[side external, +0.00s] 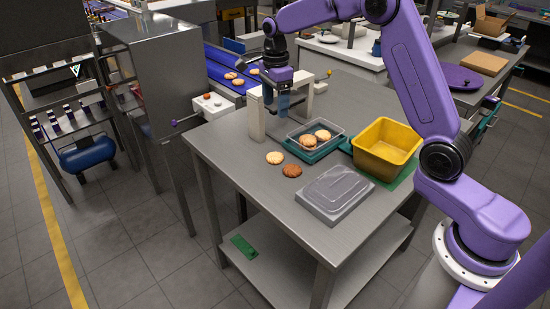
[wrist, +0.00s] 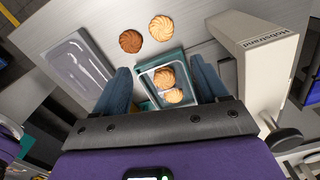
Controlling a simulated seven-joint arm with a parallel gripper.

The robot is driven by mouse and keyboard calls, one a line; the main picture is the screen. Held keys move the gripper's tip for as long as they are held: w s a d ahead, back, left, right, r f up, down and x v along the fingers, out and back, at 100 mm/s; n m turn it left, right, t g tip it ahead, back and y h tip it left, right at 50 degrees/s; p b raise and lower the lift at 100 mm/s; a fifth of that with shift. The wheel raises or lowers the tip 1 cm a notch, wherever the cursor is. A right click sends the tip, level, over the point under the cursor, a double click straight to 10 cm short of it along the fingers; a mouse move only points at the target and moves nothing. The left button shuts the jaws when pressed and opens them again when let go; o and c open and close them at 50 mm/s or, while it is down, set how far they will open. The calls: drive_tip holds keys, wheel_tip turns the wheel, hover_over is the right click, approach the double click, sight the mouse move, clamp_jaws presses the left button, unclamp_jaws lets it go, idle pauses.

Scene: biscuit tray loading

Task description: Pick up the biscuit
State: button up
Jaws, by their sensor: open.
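On the table, a pale biscuit (side external: 275,158) lies beside a darker brown biscuit (side external: 292,170), in front of a clear tray. The wrist view shows the same pale biscuit (wrist: 161,28) and brown biscuit (wrist: 131,41) apart from each other. The clear tray (side external: 338,128) holds two biscuits and sits on a teal base (side external: 313,155); it also shows in the wrist view (wrist: 182,81). My gripper (side external: 284,112) is above the table behind the tray, near the beige arch. Its two blue fingers (wrist: 160,88) are spread with nothing between them.
A grey lid (side external: 335,193) lies at the table's front. A yellow bin (side external: 385,148) stands right of the tray. A beige arch (side external: 256,118) stands close to my gripper. A blue conveyor (side external: 222,72) behind carries several biscuits. The table's front left is clear.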

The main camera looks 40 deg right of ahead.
hover_over(275, 156)
wheel_tip(275, 156, down, 11)
drive_tip(key=shift+s, duration=0.1)
drive_tip(key=shift+f, duration=3.1)
drive_tip(key=shift+c, duration=0.3)
drive_tip(key=c, duration=0.4)
